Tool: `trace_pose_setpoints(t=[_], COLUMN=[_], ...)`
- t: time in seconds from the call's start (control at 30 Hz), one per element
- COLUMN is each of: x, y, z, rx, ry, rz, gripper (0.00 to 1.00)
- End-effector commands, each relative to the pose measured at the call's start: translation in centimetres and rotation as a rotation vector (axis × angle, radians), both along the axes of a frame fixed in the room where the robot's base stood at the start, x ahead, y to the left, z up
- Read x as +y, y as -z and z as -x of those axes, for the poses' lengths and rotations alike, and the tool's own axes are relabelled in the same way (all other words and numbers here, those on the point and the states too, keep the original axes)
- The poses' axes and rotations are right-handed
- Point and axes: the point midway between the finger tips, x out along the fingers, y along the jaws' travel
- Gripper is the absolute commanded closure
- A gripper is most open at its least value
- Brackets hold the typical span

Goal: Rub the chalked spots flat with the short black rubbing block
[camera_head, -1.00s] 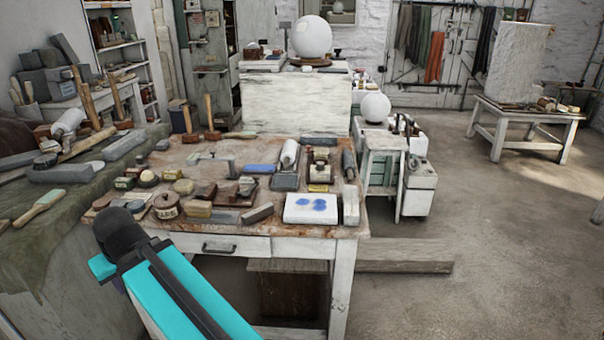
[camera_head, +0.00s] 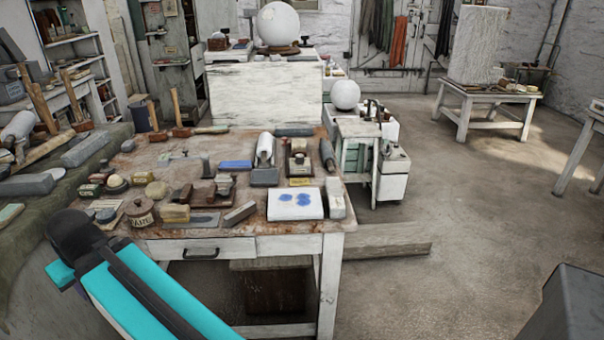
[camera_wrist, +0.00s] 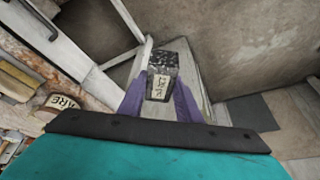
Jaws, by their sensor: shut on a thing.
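My gripper (camera_wrist: 160,86) shows in the wrist view, with its two purple fingers shut on a short black rubbing block (camera_wrist: 164,62). The block is speckled dark and has a cream label facing the camera. It is held in the air, with legs, boards and floor behind it. In the head view my arm is at the lower left, and the gripper and block are not visible. The chalked spots (camera_head: 304,199) are blue marks on a white slab (camera_head: 296,213) lying near the table's front right corner. The block is apart from them.
The worktable (camera_head: 225,227) is crowded with blocks, tins and tools, including a pale block (camera_head: 335,198) beside the slab. White spheres stand behind, one (camera_head: 278,24) high and one (camera_head: 346,94) lower. A grey box (camera_head: 568,305) is at the lower right. Open floor lies right of the table.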

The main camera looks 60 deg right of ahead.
Motion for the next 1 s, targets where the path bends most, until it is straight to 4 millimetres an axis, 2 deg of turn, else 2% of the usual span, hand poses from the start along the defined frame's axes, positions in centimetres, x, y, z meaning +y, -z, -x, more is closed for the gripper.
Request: trace_pose_setpoints(t=[0.17, 0.37, 0.67, 1.0], x=[-1.1, -4.5, -12.2, -21.4], y=[-0.2, -0.7, -1.6, -2.7], z=[-0.2, -0.6, -0.7, 0.4], rx=[-0.001, -0.001, -0.001, -0.002], ry=[0.003, 0.009, 0.011, 0.013], rz=[0.0, 0.0, -0.001, -0.001], gripper=[0.94, 0.94, 0.94, 0.94])
